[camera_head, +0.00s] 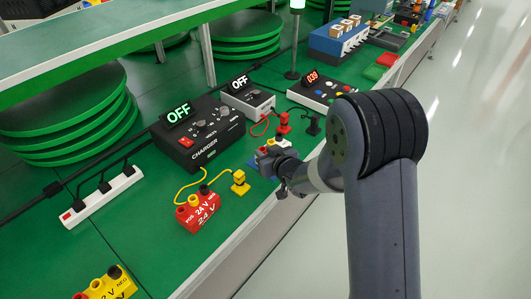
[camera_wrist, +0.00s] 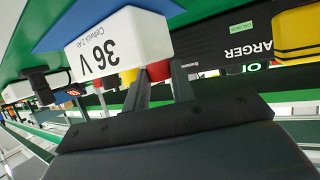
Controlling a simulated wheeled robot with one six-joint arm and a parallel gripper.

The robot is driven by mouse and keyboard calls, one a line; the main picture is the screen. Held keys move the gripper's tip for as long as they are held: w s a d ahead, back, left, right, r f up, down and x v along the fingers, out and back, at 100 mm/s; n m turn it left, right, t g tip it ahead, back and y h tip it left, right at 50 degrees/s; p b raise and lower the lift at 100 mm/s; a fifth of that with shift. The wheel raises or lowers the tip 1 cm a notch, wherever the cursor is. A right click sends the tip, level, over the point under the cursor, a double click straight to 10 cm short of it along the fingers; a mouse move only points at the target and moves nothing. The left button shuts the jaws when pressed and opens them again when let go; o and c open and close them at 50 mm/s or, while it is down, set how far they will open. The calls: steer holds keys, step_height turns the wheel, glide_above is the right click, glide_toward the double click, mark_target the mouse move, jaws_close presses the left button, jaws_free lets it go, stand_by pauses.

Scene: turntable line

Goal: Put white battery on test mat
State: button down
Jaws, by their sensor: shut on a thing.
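The white battery (camera_wrist: 118,45), marked 36 V, fills the upper left of the wrist view, where the picture is upside down. Its red and yellow terminals show beside my gripper's fingers (camera_wrist: 158,88), which are shut on it. A blue surface, the test mat (camera_wrist: 88,17), shows right behind the battery's base; I cannot tell whether they touch. In the head view my gripper (camera_head: 268,160) is low over the bench in front of the black charger, hiding most of the battery. A bit of the blue mat (camera_head: 254,168) shows beside it.
The black charger (camera_head: 198,133) and a grey device (camera_head: 247,100), both reading OFF, stand behind. Red (camera_head: 284,122) and black (camera_head: 313,125) plugs are close by. A yellow battery (camera_head: 108,285) is nearest.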

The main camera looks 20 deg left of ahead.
steer(key=shift+r, duration=0.1)
steer(key=c, duration=1.6)
jaws_free()
steer(key=shift+f, duration=0.2)
steer(key=shift+c, duration=0.2)
steer(key=o, duration=0.5)
steer(key=shift+r, duration=0.1)
steer(key=shift+c, duration=0.2)
steer(key=shift+r, duration=0.15)
steer(key=v, duration=1.2)
